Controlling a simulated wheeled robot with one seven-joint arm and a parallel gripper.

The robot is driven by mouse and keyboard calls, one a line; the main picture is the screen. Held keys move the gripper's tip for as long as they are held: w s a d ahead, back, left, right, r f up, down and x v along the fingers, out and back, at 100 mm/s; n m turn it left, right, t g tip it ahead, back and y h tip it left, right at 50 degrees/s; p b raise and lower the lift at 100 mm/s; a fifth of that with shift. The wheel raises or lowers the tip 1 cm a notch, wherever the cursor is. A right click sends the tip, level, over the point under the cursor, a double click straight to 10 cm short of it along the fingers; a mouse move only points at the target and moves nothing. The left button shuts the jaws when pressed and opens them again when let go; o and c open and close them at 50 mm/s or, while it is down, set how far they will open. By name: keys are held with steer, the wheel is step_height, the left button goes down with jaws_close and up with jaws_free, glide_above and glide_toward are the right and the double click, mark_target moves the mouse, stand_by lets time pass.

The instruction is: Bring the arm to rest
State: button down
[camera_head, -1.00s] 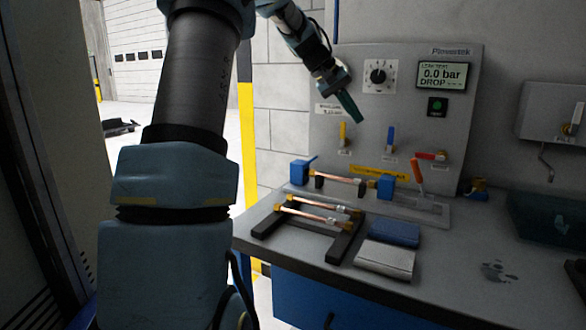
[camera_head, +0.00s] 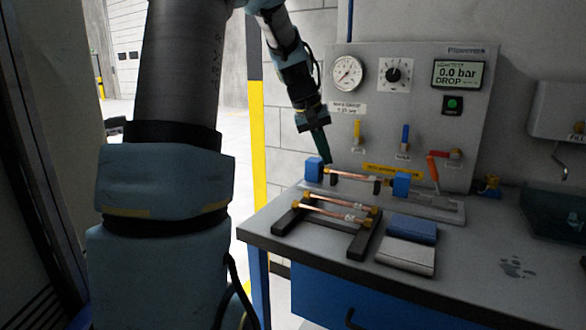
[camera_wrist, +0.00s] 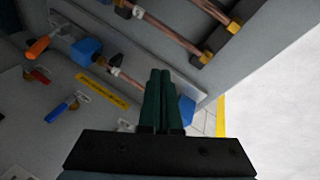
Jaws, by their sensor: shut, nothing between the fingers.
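My gripper (camera_head: 322,146) is shut and empty, with its dark green fingers together. In the head view it points down in front of the left side of the test panel (camera_head: 420,130), beside the blue left clamp block (camera_head: 314,168). In the wrist view my gripper (camera_wrist: 160,100) points toward the bench, and the blue blocks and copper tube lie beyond it. My arm comes down from the top of the head view.
A copper tube (camera_head: 350,176) sits between the blue clamp blocks at the panel's foot. More copper tubes (camera_head: 330,212) lie on a black rack (camera_head: 292,220). A blue pad (camera_head: 412,228) and a grey pad (camera_head: 406,256) lie to its right.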

steer(key=s+a+f+y, duration=0.1)
steer(key=s+a+f, duration=0.1)
steer(key=s+a, duration=0.1)
steer(key=s+a+f, duration=0.3)
steer(key=s, duration=0.1)
steer(key=s+a+f+y, duration=0.1)
steer(key=s+a+f, duration=0.1)
steer(key=s+a, duration=0.1)
steer(key=shift+s+a+f+y, duration=0.25)
steer(key=shift+s+y, duration=0.05)
steer(key=shift+s, duration=0.05)
steer(key=s+a+f+y, duration=0.1)
steer(key=s+a+f, duration=0.3)
steer(key=s, duration=0.5)
steer(key=shift+a+f, duration=0.15)
steer(key=shift+a, duration=0.5)
